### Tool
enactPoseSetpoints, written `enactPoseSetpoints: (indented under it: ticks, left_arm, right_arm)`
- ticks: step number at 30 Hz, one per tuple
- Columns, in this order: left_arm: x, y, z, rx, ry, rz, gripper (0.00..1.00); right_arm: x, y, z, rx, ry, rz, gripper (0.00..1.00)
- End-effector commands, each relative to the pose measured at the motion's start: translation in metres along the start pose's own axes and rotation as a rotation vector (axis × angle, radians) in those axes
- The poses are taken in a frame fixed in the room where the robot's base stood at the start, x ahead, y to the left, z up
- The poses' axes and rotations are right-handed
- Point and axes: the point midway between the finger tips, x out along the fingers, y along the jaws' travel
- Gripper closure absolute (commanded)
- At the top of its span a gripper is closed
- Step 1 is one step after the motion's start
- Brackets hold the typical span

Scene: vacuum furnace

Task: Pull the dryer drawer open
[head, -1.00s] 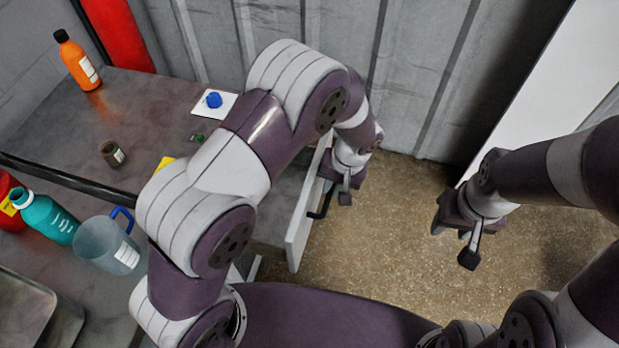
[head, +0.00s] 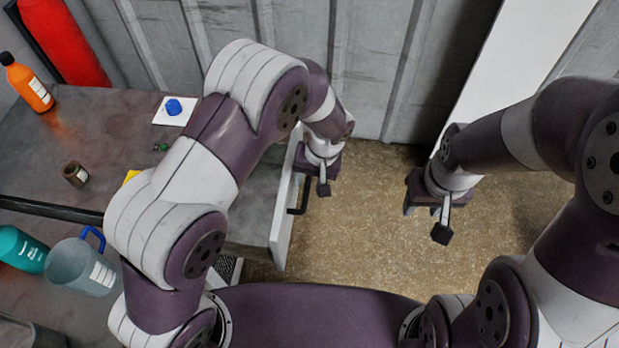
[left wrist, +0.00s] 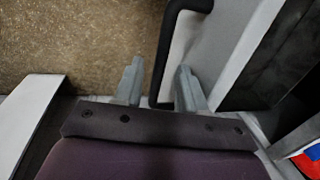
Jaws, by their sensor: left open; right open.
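The dryer drawer has a white front panel (head: 283,225), seen nearly edge-on at the right side of the grey bench. A black bar handle (head: 301,196) stands out from it. In the head view my left gripper (head: 318,166) is just beyond the handle, pointing down. In the left wrist view my left gripper (left wrist: 160,88) is open, and the black handle (left wrist: 163,60) appears between its two fingers, nearer the right one. I cannot tell whether either finger touches it. My right gripper (head: 426,203) hangs open and empty over the floor at right. My left arm hides part of the bench.
On the bench are an orange bottle (head: 27,83), a brown jar (head: 75,174), a blue item on a white card (head: 174,107), a teal bottle (head: 22,250) and a clear jug (head: 80,270). A white panel (head: 490,75) stands at right. Speckled floor (head: 365,220) is clear between.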

Motion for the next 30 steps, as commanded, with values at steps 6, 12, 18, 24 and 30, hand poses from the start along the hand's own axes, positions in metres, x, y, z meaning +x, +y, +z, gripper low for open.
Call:
enactPoseSetpoints:
  ticks: [6,12,18,24,30]
  left_arm:
    - [-0.052,0.001,-0.001,0.0,0.007,0.004,0.6]
    - [-0.101,0.0,0.001,0.0,0.004,0.002,0.6]
    - [-0.122,0.0,0.001,0.001,0.001,0.0,0.6]
    - [-0.124,0.0,0.001,0.0,0.001,0.0,0.6]
    - [-0.123,0.0,0.001,0.0,0.001,0.0,0.6]
  right_arm:
    - [0.0,0.0,0.0,0.0,0.0,0.0,0.57]
    - [-0.001,0.0,0.0,0.0,0.0,0.0,0.57]
    - [-0.003,0.0,0.0,0.0,0.0,0.0,0.57]
    - [-0.003,0.0,0.0,0.0,0.0,0.0,0.57]
    - [-0.003,0.0,0.0,0.0,0.0,0.0,0.57]
